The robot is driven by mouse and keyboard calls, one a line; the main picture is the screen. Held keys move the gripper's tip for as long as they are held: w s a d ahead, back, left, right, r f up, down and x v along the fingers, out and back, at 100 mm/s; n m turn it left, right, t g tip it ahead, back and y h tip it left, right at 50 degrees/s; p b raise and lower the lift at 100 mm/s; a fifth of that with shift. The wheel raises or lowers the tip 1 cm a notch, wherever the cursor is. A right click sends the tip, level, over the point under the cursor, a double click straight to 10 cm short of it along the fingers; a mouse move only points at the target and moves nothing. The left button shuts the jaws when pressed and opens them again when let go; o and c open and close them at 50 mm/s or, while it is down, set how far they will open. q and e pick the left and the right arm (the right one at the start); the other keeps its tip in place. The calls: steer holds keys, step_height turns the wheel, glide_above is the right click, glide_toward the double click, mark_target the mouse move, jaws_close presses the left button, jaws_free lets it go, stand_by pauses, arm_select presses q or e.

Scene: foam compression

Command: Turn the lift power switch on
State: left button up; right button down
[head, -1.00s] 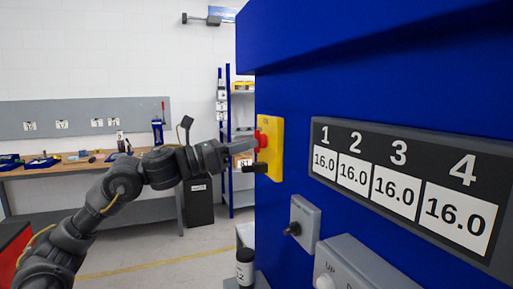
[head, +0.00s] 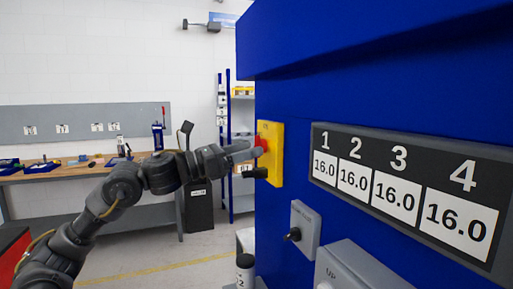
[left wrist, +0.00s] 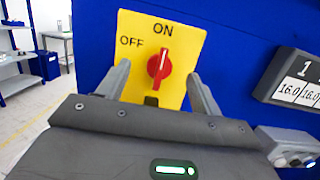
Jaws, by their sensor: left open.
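The lift power switch is a red rotary knob (left wrist: 159,66) on a yellow plate (left wrist: 186,50) fixed to the blue lift column. The plate reads ON at the top and OFF at the upper left. The knob's grip bar points toward ON. My left gripper (left wrist: 159,72) is open, with one finger on each side of the knob; I cannot tell whether either finger touches it. In the head view the left gripper (head: 259,161) reaches the yellow plate (head: 276,154) from the left and partly covers the red knob (head: 262,143). My right gripper is not in view.
The blue column (head: 370,90) fills the right side. It carries a number display (head: 405,187), a grey box with a black knob (head: 305,230) and an UP control box (head: 360,268). A workbench (head: 60,172) and shelves stand behind.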

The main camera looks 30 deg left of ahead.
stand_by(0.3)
arm_select(q)
steer(key=r+b+v, duration=0.1)
steer(key=b+v, duration=0.5)
steer(key=v, duration=0.1)
steer(key=shift+r, duration=0.2)
steer(key=shift+s, duration=0.1)
stand_by(0.5)
